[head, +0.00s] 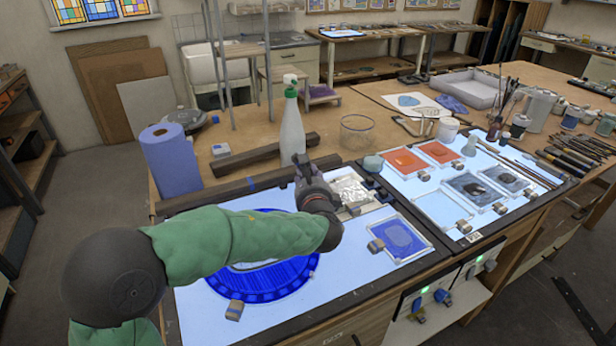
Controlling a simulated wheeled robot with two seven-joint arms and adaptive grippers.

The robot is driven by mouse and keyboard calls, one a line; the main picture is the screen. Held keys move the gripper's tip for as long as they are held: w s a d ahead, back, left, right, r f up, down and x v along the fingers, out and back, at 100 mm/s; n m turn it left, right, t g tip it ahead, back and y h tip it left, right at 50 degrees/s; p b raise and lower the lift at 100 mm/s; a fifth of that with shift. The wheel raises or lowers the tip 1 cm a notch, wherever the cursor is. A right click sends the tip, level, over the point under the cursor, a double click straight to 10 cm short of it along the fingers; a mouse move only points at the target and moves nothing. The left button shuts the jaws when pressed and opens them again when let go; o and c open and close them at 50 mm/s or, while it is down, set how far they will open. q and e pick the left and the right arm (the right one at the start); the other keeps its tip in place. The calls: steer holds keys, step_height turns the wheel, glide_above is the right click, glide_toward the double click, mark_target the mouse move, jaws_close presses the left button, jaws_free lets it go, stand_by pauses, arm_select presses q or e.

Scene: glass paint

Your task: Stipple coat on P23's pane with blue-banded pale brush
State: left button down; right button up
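My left gripper (312,168) reaches in from the left over the near light table, beside the white spray bottle. Its dark fingers point away from me, and I cannot tell whether they are open. My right gripper is out of view. A blue pane (400,238) lies at the right of the near light table. On the far light panel lie orange panes (404,161), dark-patterned panes (473,188) and a pale clear pane (443,209). No label is legible, so I cannot tell which is P23's. I cannot single out the blue-banded pale brush; several brushes and tools (578,160) lie at the right.
A spray bottle (292,130), a blue paper roll (170,160) and a glass bowl (357,132) stand behind the near light table. A large blue round piece (262,284) lies under my arm. Small blocks (235,310) sit at pane edges. Jars (519,125) crowd the right.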

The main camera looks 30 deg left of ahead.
arm_select(q)
steer(key=shift+f+b, duration=0.3)
steer(key=shift+b, duration=0.35)
stand_by(1.4)
steer(key=shift+r, duration=0.1)
step_height(320, 180, up, 2)
steer(key=shift+r+p, duration=0.1)
steer(key=shift+p, duration=0.55)
steer(key=shift+w, duration=0.1)
steer(key=shift+w+d, duration=0.55)
steer(key=shift+w, duration=0.35)
steer(key=shift+w+d, duration=0.4)
steer(key=shift+w, duration=0.25)
steer(key=shift+w+d, duration=0.35)
steer(key=shift+w, duration=0.35)
steer(key=shift+w+d, duration=0.4)
steer(key=shift+w, duration=0.25)
